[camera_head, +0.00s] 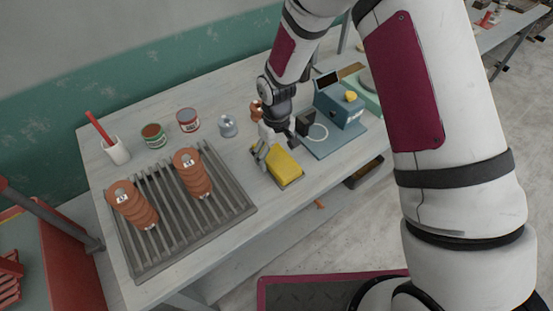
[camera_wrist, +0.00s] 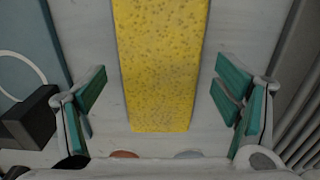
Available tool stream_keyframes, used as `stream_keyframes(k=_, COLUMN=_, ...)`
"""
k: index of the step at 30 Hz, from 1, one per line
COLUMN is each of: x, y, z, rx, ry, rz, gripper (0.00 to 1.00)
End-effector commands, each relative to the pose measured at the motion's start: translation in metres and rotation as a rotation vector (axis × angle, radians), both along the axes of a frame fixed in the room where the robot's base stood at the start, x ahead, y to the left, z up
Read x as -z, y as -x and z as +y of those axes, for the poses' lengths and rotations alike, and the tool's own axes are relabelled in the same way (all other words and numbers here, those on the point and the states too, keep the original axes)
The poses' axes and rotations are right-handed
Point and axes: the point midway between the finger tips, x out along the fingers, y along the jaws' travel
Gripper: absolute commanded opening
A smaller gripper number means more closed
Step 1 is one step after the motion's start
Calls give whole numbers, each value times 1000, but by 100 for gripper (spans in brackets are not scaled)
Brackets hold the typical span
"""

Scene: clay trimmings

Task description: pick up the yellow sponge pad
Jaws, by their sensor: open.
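The yellow sponge pad (camera_head: 285,166) lies on the white table, right of the slatted rack, and seems to rest on a thin dark-edged base. In the wrist view the sponge (camera_wrist: 160,65) is a long yellow block with small pores, running from the top edge down the middle. My gripper (camera_head: 277,146) is over the far end of the sponge in the head view. In the wrist view my gripper (camera_wrist: 160,97) is open, its teal pads spread on both sides of the sponge with gaps, touching neither side. The sponge's far part is cut off there.
The slatted grey rack (camera_head: 230,201) holds two stacks of brown discs (camera_head: 194,173). A blue device (camera_head: 337,119) with a yellow knob stands right of the sponge. Cans (camera_head: 188,120) and a white cup (camera_head: 117,151) with a red stick stand at the back. The table's front edge is close to the sponge.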

Motion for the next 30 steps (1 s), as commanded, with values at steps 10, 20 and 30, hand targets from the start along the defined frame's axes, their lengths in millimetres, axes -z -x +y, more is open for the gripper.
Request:
stream_keyframes(k=10, x=0, y=0, z=0, rx=0, ry=0, rz=0, gripper=31)
stream_keyframes(k=20, x=-3, y=-1, z=0, rx=0, ry=-1, rz=-1, gripper=30)
stream_keyframes(k=30, x=-42, y=-2, z=0, rx=0, ry=-2, rz=-5, gripper=30)
